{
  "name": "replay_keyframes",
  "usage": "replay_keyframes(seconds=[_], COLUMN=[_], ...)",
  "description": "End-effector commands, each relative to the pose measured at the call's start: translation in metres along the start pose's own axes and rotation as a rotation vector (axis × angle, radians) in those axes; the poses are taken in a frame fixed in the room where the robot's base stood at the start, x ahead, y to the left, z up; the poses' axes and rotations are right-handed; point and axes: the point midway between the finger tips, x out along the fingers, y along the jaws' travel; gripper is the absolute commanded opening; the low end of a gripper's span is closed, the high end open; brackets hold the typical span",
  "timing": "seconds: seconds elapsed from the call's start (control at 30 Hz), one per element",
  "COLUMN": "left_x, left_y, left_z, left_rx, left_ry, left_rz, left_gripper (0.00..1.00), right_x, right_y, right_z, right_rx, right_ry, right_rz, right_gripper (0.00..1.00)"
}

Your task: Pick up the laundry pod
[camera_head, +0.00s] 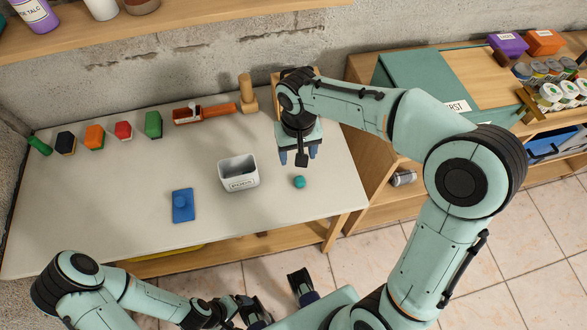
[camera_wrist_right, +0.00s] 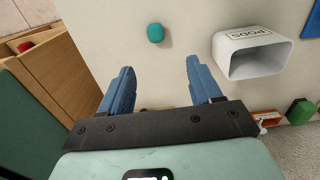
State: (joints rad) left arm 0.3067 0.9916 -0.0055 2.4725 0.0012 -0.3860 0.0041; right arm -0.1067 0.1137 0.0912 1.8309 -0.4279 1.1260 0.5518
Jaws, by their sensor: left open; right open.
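The laundry pod is a small teal rounded piece (camera_head: 299,182) lying on the pale table top near its right front. It also shows in the right wrist view (camera_wrist_right: 155,32), beyond the fingertips and roughly centred between them. My right gripper (camera_head: 299,154) is open and empty, above the table and behind the pod in the head view, apart from it. Its blue fingers show in the wrist view (camera_wrist_right: 158,74). My left gripper (camera_head: 279,296) is open and empty, low in front of the table.
A white box (camera_head: 239,181) stands left of the pod; its label reads PODS in the wrist view (camera_wrist_right: 262,60). A blue plate with a knob (camera_head: 182,205) lies further left. Several coloured blocks (camera_head: 95,136) line the back. The table's right edge (camera_head: 352,188) is near the pod.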

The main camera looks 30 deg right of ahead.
Motion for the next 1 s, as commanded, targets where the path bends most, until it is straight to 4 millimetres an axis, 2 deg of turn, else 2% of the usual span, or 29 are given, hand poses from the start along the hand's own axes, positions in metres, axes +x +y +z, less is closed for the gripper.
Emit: replay_keyframes(seconds=[0.3,0.57,0.83,1.0], left_x=[0.008,0.01,0.012,0.012], left_y=[-0.004,-0.004,-0.005,-0.005], left_z=[0.002,0.002,0.002,0.002], left_rx=[-0.002,-0.002,-0.002,-0.002], left_ry=[-0.005,-0.005,-0.005,-0.006], left_rz=[-0.002,-0.002,-0.002,-0.002], left_gripper=[0.88,0.88,0.88,0.88], right_x=[0.061,0.081,0.12,0.129], right_y=[0.001,0.002,0.006,0.006], right_z=[0.001,0.0,-0.003,-0.003], right_rx=[0.001,0.001,0.001,0.0], right_ry=[-0.007,-0.005,-0.006,-0.003], right_rz=[0.003,0.001,0.001,0.001], right_gripper=[0.64,0.64,0.64,0.64])
